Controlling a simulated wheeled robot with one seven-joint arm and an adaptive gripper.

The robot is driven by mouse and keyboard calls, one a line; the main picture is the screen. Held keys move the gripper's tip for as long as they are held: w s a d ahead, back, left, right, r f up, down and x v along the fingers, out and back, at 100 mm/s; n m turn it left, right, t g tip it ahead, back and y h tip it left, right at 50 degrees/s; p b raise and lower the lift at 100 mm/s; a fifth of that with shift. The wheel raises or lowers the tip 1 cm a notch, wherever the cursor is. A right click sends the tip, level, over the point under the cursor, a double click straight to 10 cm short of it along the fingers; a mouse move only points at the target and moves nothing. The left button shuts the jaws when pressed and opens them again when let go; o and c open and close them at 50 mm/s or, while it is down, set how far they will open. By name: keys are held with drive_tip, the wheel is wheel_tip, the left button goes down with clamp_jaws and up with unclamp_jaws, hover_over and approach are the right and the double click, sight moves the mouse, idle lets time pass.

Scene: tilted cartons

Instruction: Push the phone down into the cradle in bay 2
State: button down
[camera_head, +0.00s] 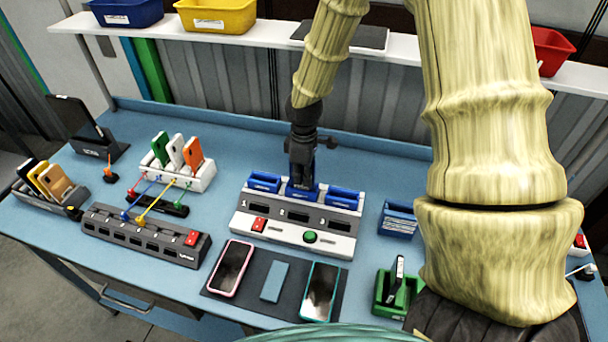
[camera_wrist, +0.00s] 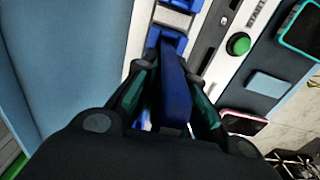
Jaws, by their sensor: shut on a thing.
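The dock (camera_head: 293,223) is a grey and white unit with several markings, a red switch and a green button. Blue cradles stand along its back, with the left cradle (camera_head: 264,182) and right cradle (camera_head: 343,199) empty. My gripper (camera_head: 302,158) is above the middle bay, numbered 2, and points down. In the wrist view my gripper (camera_wrist: 172,80) is shut on a dark blue phone (camera_wrist: 176,98), one finger on each side. The phone's lower end is at the middle cradle (camera_head: 299,192). How deep it sits is hidden.
A dark mat (camera_head: 253,288) in front holds a pink phone (camera_head: 232,268), a teal phone (camera_head: 320,291) and a blue block (camera_head: 274,281). A green holder (camera_head: 388,300) and blue cartons (camera_head: 397,219) are at right. A white rack (camera_head: 178,176) with phones is at left.

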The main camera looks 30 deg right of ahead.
drive_tip(key=shift+f, duration=0.35)
idle(0.6)
drive_tip(key=c, duration=1)
unclamp_jaws()
drive_tip(key=shift+r, duration=0.1)
drive_tip(key=shift+r+p, duration=2.75)
drive_tip(key=shift+r, duration=0.7)
